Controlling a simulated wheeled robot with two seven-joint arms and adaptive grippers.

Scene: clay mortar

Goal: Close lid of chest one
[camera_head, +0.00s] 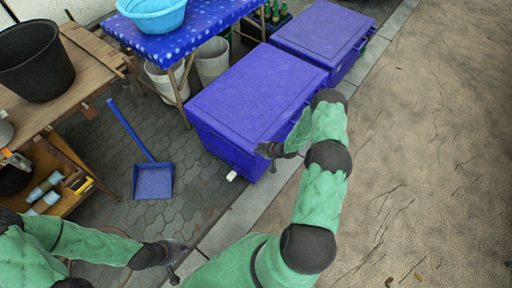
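Two blue chests stand end to end at the top middle. The nearer chest (225,148) has its lid (258,92) lying flat and looking shut. The farther chest (350,60) also has a flat lid (318,28) that looks shut. I cannot tell which is chest one. My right gripper (268,155) is at the nearer chest's right side, just below the lid edge; whether it touches is unclear. My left gripper (174,262) is low over the paving, apart from both chests. Both grippers' fingers are too small to read.
A blue dustpan (152,180) lies on the paving. A wooden bench (70,95) with a black bucket (36,62) is left. Sandy ground right is open.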

